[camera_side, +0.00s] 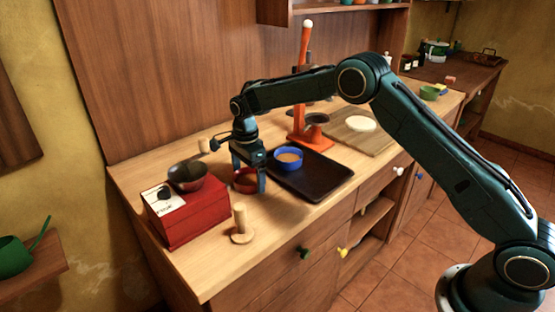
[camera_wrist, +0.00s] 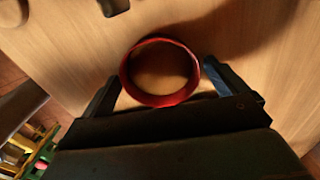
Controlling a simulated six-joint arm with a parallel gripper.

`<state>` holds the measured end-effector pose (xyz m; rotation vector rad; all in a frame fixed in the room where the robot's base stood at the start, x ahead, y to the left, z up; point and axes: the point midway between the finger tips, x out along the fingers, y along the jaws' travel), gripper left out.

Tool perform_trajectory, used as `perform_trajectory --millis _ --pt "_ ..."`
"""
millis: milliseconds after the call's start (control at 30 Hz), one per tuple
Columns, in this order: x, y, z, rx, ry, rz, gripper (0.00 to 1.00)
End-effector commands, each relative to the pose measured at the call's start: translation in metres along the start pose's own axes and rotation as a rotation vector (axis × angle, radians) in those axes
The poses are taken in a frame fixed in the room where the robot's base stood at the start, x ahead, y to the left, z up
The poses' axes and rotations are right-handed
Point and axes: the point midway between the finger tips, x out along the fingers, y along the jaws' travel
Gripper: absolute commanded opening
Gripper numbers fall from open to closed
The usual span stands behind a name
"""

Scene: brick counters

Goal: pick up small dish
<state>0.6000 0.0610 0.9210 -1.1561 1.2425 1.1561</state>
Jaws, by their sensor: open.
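A small round red dish (camera_side: 243,184) sits on the wooden counter between the red box and the black tray; my gripper partly hides it. In the wrist view the dish (camera_wrist: 127,82) shows as a red ring with a tan inside. My gripper (camera_wrist: 162,80) is open, with one finger on each side of the dish, close to its rim. I cannot tell whether either finger touches it. In the side view my gripper (camera_side: 250,178) points down at the dish.
A red box (camera_side: 195,217) bearing a dark bowl (camera_side: 187,176) stands left of the dish. A wooden peg (camera_side: 240,225) stands in front. The black tray (camera_side: 318,182) lies to the right, with an orange stand (camera_side: 302,115) behind.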

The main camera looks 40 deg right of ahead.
Motion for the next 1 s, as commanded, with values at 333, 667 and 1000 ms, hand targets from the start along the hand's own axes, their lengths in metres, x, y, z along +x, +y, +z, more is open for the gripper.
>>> perform_trajectory --millis 333,667,1000 --pt "0.0057 0.0001 -0.0002 0.000 0.000 0.000 0.97" --pt "0.0055 0.0001 -0.0002 0.000 0.000 0.000 0.84" --pt "0.0050 -0.0001 -0.0001 0.000 0.000 -0.001 0.46"
